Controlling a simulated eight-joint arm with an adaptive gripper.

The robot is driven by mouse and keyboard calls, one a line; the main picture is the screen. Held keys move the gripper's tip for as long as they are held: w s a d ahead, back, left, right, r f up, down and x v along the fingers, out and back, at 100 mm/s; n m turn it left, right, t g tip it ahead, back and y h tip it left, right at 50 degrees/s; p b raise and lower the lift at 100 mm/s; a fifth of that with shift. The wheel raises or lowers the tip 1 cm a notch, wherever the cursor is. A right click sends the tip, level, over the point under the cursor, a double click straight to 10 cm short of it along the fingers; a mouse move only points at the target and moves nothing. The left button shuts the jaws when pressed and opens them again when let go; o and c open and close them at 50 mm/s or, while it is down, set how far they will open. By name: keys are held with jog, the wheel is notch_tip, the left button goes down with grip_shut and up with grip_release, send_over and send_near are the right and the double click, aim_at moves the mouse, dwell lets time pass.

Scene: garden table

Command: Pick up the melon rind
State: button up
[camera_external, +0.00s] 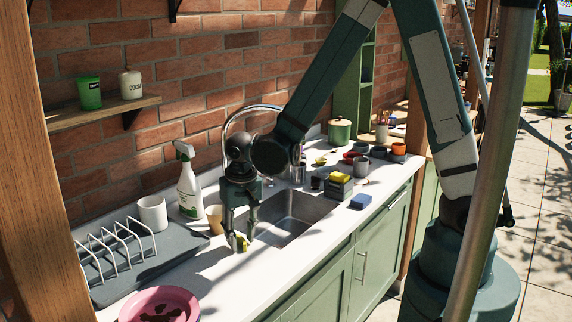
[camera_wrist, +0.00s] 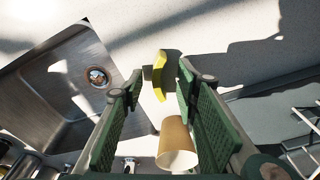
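The melon rind is a small curved yellow piece. In the wrist view the rind (camera_wrist: 159,70) lies on the pale counter, between and just beyond my fingertips. In the external view the rind (camera_external: 242,241) shows low between my fingers, beside the sink. My gripper (camera_external: 238,237) points down over the counter; it also shows in the wrist view (camera_wrist: 160,83). Its green-padded fingers are open, with a gap on each side of the rind. I cannot tell the exact height of the fingertips above the counter.
A tan cup (camera_wrist: 176,145) stands close to my fingers, near the sink (camera_external: 289,218). A spray bottle (camera_external: 189,185), a white mug (camera_external: 152,213) and a grey drying rack (camera_external: 150,262) are to the left. A pink plate (camera_external: 160,304) is in front.

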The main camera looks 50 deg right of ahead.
aim_at(241, 239)
dwell(0.4)
jog(key=c, duration=0.9)
jog(key=shift+r, duration=0.15)
jog(key=shift+r+p, duration=0.35)
jog(key=shift+r, duration=4.55)
jog(key=shift+c, duration=0.3)
